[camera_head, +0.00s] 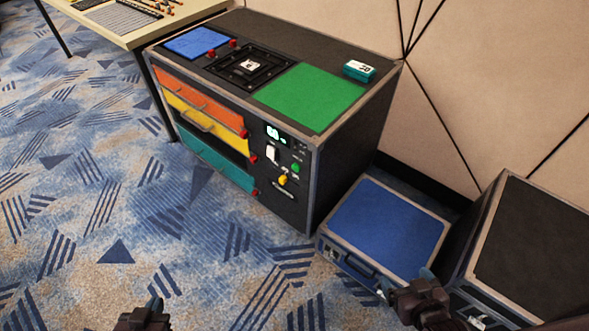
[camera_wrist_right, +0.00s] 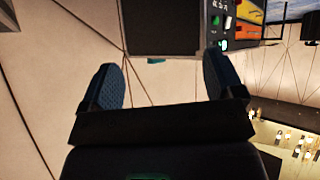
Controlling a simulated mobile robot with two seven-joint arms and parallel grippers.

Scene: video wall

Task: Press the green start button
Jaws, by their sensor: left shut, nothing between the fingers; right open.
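The green start button (camera_head: 295,168) is a small round button on the front control panel of the black cabinet (camera_head: 345,150), right of the drawers. A white switch (camera_head: 272,153) and a yellow knob (camera_head: 283,180) sit near it. In the right wrist view the panel shows at the top, with a small green spot (camera_wrist_right: 216,20) on it. My left gripper (camera_head: 156,304) is at the bottom of the head view, shut and empty, well away from the cabinet. My right gripper (camera_head: 408,287) is over the front right of the blue case; its fingers (camera_wrist_right: 165,85) are spread with nothing between them.
The blue case (camera_head: 390,225) stands right of the cabinet, and a black case (camera_head: 535,250) is further right. Orange, yellow and teal drawers (camera_head: 215,165) front the cabinet. A green mat (camera_head: 310,97) and teal box (camera_head: 359,71) are on top. The carpet (camera_head: 110,210) in front is clear.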

